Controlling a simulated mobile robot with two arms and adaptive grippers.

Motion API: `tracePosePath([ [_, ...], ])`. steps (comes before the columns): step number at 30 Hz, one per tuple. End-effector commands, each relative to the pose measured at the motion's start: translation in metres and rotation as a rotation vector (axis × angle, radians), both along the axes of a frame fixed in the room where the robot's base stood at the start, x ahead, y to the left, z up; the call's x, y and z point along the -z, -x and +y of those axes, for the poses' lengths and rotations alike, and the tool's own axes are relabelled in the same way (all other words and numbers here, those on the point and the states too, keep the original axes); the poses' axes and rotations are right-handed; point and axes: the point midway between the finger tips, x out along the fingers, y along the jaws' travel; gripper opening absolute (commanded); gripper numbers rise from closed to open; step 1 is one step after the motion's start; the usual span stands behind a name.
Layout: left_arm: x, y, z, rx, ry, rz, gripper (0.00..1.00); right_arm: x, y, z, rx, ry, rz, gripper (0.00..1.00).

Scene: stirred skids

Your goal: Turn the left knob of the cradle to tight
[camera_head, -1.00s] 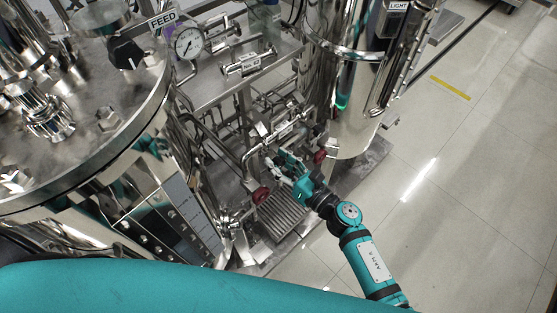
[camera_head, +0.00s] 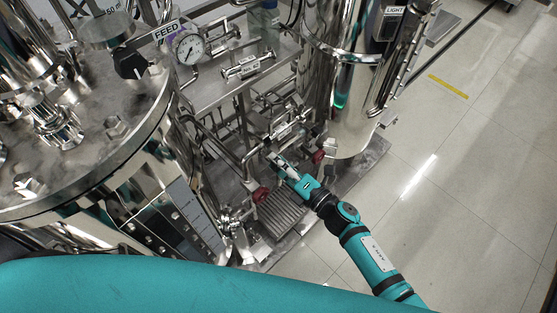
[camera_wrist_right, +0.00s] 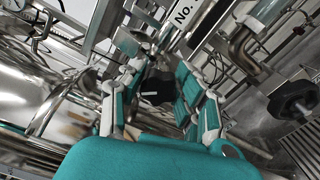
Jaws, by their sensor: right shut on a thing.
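My right gripper (camera_head: 278,160) reaches in from the lower right to the pipework of the skid between the two steel vessels. In the head view the knob is hidden by the gripper. A white label plate starting "No." (camera_wrist_right: 184,16) sits just beyond the knob. My left gripper is out of view.
A large steel vessel (camera_head: 90,130) stands left, another (camera_head: 345,90) right. A pressure gauge (camera_head: 188,48) sits above. The floor (camera_head: 450,180) at right is clear.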

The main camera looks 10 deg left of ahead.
Motion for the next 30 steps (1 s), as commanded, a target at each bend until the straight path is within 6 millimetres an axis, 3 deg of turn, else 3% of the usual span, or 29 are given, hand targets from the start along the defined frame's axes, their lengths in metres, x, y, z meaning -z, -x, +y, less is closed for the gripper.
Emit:
tracePosePath([
  [15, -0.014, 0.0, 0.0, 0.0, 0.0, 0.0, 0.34, 0.002, 0.0, -0.001, 0.001, -0.254, 0.391, 0.0],
  [30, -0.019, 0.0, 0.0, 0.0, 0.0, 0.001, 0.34, 0.004, 0.0, -0.001, 0.002, -0.381, 0.582, 0.0],
])
